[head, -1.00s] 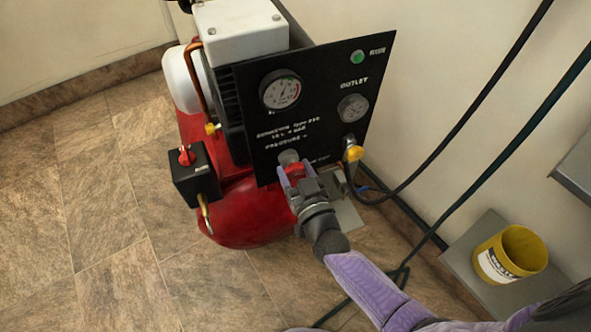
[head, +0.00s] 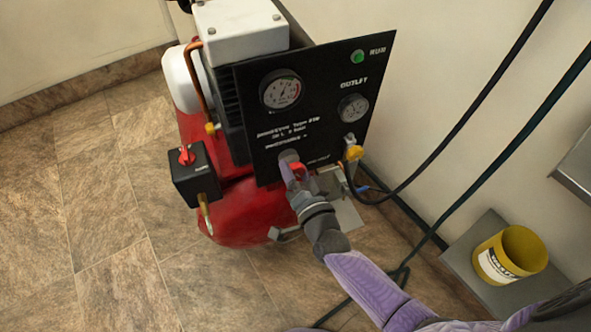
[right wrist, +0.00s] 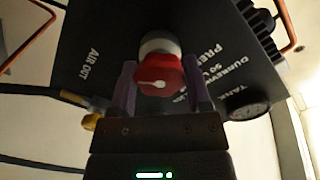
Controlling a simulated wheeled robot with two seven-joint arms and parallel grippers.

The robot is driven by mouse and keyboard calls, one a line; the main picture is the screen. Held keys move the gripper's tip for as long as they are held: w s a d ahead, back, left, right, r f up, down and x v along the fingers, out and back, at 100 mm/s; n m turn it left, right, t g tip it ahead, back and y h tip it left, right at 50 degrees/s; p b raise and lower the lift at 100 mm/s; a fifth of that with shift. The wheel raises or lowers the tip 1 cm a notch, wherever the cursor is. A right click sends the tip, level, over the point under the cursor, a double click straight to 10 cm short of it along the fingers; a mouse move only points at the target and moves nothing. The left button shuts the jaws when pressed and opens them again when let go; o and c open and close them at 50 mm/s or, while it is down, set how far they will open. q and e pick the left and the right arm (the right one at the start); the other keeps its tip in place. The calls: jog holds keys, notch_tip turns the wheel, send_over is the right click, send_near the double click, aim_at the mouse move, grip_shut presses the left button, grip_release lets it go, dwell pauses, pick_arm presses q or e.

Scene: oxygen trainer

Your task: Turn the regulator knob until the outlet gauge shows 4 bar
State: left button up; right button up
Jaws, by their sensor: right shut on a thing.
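The red regulator knob (right wrist: 160,76) sits on a grey collar at the lower part of the black panel (head: 318,105); a white pointer mark shows on its face in the right wrist view. My right gripper (head: 295,172) is shut on it, and its purple fingers (right wrist: 160,88) lie on either side of the knob. In the head view the gripper partly hides the knob (head: 303,171). The outlet gauge (head: 352,107) is at the panel's right, under the word OUTLET; its needle is too small to read. My left gripper is not in view.
A second, larger gauge (head: 281,90) and a lit green lamp (head: 358,57) are on the panel. A black box with a red switch (head: 186,155) stands left over the red tank (head: 245,212). A yellow fitting (head: 354,152) with a black hose is right of the knob. A yellow bucket (head: 510,255) stands at right.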

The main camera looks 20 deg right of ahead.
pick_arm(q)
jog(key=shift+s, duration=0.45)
pick_arm(e)
jog(key=shift+m, duration=0.3)
jog(key=o, duration=1.1)
jog(key=shift+o, duration=0.9)
jog(key=shift+s, duration=0.4)
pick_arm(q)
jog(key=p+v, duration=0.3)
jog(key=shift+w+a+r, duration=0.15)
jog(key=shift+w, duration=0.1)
pick_arm(e)
jog(key=s, duration=0.9)
jog(key=shift+d, duration=0.2)
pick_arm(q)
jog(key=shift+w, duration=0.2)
pick_arm(e)
jog(key=shift+s, duration=0.1)
